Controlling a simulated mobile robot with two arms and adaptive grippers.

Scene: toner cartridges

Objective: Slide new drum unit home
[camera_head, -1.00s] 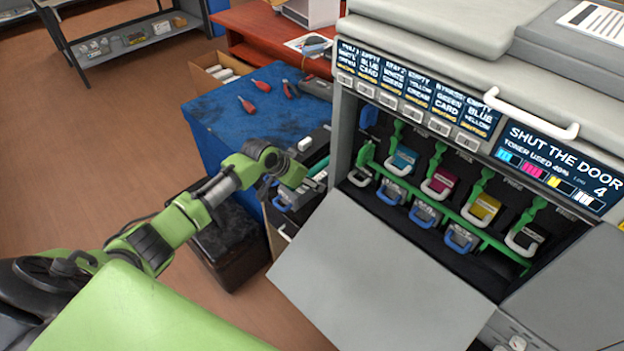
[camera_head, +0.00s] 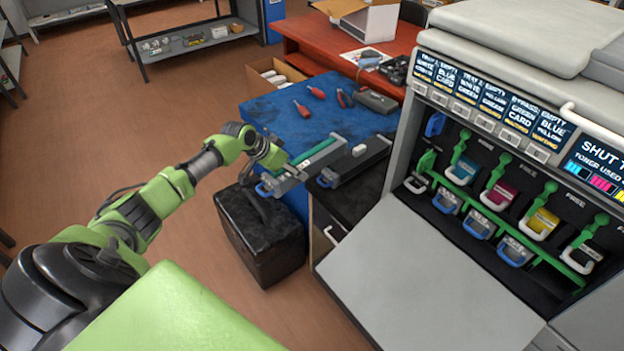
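My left gripper (camera_head: 277,168) is at the near end of a long grey drum unit with a green strip (camera_head: 312,158) and a blue handle. Its fingers appear closed on it; the exact contact is small. The unit is over the edge of the blue-topped table, left of a dark unit (camera_head: 355,163) with a blue handle and a white piece on top. The printer's front door (camera_head: 430,275) is folded down. Inside are several white-handled toner cartridges, including yellow (camera_head: 541,222), with green levers above. Blue-handled drum units (camera_head: 480,222) sit below a green bar (camera_head: 500,232). My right gripper is out of view.
A black box (camera_head: 260,235) stands on the floor beside the dark cabinet (camera_head: 345,215). Red-handled tools (camera_head: 317,92) lie on the blue table top (camera_head: 285,125). The display on the printer reads "SHUT T…". Brown floor at left is open.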

